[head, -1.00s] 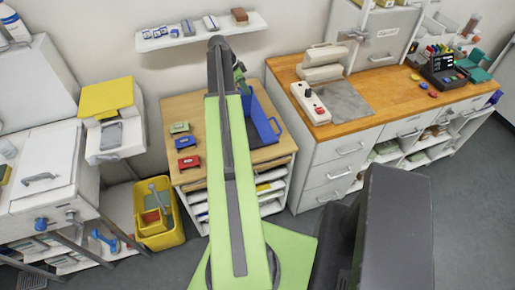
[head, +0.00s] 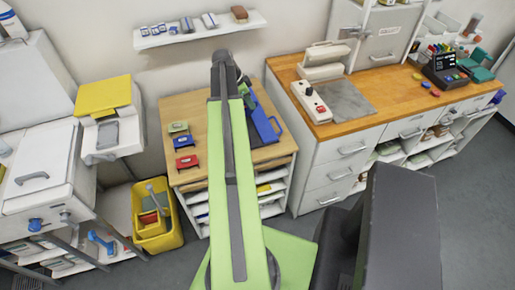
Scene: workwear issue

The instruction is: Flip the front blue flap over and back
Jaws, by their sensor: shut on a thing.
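The blue flap (head: 263,122) is on the right side of the small wooden-topped table, partly hidden behind my arm. It looks tilted, and a blue loop-like edge shows at its right side. My gripper (head: 244,82) is at the far end of my green arm, at the upper end of the blue piece. It is shut on the flap, though the arm's end hides most of the fingers and the contact.
Green, blue and red small items (head: 187,162) lie left of my arm on the wooden table (head: 205,110). A wall shelf (head: 185,37) hangs above. A counter (head: 395,102) with a white device stands right; a yellow bin (head: 160,238) is on the floor left.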

